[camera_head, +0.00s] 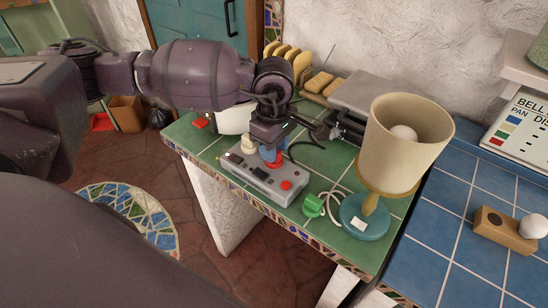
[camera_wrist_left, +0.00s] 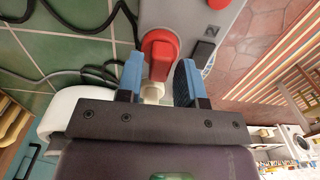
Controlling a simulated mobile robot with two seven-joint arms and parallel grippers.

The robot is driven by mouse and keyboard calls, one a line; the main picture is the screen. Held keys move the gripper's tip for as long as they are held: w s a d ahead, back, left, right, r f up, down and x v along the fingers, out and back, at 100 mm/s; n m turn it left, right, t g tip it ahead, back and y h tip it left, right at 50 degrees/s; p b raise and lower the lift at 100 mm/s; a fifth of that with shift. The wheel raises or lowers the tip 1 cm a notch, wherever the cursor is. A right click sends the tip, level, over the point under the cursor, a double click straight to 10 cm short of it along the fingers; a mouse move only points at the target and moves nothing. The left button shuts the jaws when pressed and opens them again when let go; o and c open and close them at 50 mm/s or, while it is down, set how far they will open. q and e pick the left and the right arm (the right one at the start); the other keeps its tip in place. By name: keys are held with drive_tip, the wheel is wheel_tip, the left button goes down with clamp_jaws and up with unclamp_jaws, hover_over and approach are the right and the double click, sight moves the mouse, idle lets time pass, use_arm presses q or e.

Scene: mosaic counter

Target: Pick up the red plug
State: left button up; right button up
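The red plug (camera_head: 273,163) sits on the grey power strip (camera_head: 253,175) on the green tiled counter. In the left wrist view the plug (camera_wrist_left: 160,53) shows between my left gripper's two blue fingers. My left gripper (camera_head: 269,152) points down over the strip and is open, with one finger on each side of the plug (camera_wrist_left: 158,75). I cannot tell whether the fingers touch it. The fingers hide part of the plug in the head view. A white plug (camera_head: 249,147) stands beside it on the strip. My right gripper is not in view.
A red button (camera_head: 286,185) is on the strip's near end. A green plug (camera_head: 313,205) with a white cord lies by a lamp (camera_head: 398,145) to the right. Black cables and a bread rack (camera_head: 302,62) are behind. Blue tiles (camera_head: 450,235) lie right.

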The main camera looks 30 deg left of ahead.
use_arm(q)
clamp_jaws()
drive_tip(key=shift+r, duration=0.1)
